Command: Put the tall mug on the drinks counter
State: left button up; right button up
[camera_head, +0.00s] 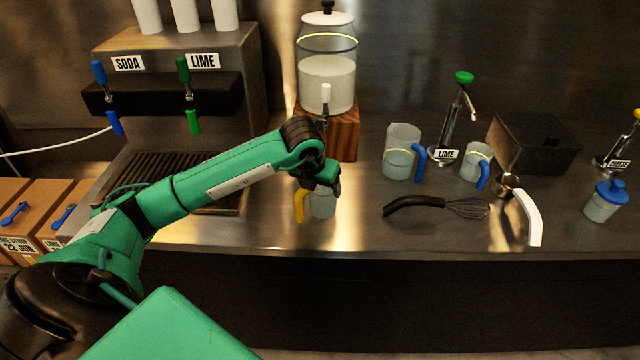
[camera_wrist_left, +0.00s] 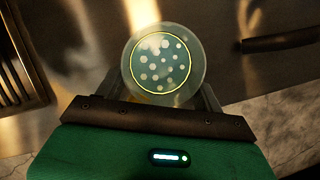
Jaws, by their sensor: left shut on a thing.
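My left gripper (camera_head: 321,184) is shut on a clear mug (camera_head: 322,206) with a yellow handle (camera_head: 299,204), near the counter's front edge. The gripper hides its upper part, so its full height does not show; I cannot tell if its base touches the steel counter (camera_head: 350,238). In the left wrist view the mug (camera_wrist_left: 165,60) is seen from above between the fingers, with a yellow ring and pale round spots inside. A larger clear mug (camera_head: 400,160) with a blue handle stands to the right, and a smaller blue-handled mug (camera_head: 474,160) stands further right. My right gripper is not in view.
A drink dispenser (camera_head: 327,75) on a wooden stand is behind the held mug. Soda and lime taps (camera_head: 160,92) stand over a drip grate (camera_head: 135,175) at left. A whisk (camera_head: 440,206), a white-handled tool (camera_head: 525,212) and a blue-lidded jar (camera_head: 604,203) lie or stand at right.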

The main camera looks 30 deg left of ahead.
pick_arm(q)
jog(key=shift+f, duration=0.1)
jog(key=o, duration=0.9)
jog(key=shift+f, duration=0.1)
jog(key=o, duration=0.5)
jog(key=shift+c, duration=0.2)
jog(key=b+v, duration=0.2)
jog(key=v, duration=1)
jog(key=shift+r, duration=0.3)
